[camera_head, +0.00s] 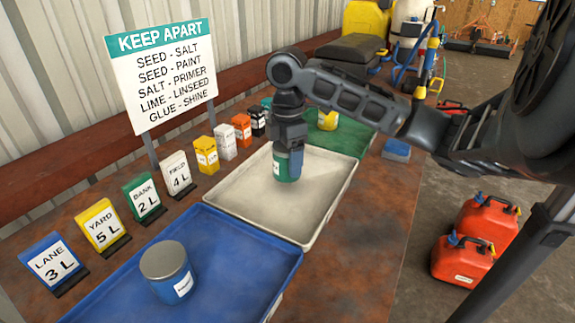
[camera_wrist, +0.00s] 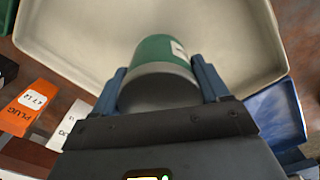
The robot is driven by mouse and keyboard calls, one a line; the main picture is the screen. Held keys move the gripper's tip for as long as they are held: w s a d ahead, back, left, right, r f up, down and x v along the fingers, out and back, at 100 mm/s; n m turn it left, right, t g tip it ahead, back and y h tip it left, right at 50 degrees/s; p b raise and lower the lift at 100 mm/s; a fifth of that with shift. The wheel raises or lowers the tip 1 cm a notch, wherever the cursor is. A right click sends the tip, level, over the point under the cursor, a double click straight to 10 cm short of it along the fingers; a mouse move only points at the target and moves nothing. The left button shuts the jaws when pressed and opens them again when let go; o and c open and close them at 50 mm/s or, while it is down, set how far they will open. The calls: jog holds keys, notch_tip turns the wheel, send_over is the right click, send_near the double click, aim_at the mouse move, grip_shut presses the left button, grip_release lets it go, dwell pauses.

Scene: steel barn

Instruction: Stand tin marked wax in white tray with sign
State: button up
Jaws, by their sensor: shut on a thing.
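A green tin (camera_head: 284,168) with a grey lid and a white label is held upright in my gripper (camera_head: 289,148). The label's writing is too small to read. The tin is over the middle of the white tray (camera_head: 265,205); I cannot tell whether its base touches the tray floor. In the wrist view the green tin (camera_wrist: 163,52) sits between my two blue fingers (camera_wrist: 160,80), which close on its sides, with the white tray (camera_wrist: 85,40) beyond it. The white sign (camera_head: 163,75) headed KEEP APART stands behind the trays and lists pairs such as SEED - SALT and GLUE - SHINE.
A blue tray (camera_head: 235,262) in front holds a blue tin (camera_head: 168,270). A green tray (camera_head: 350,141) behind holds a yellow tin (camera_head: 327,121). Volume cards, including a yellow card (camera_head: 101,226), and small boxes line the bench's left. The white tray looks otherwise empty.

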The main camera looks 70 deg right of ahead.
jog(key=shift+f, duration=1.35)
jog(key=shift+f, duration=0.1)
jog(key=o, duration=1.4)
jog(key=shift+c, duration=0.2)
notch_tip(320, 180, up, 12)
jog(key=shift+r, duration=0.15)
jog(key=shift+p, duration=0.3)
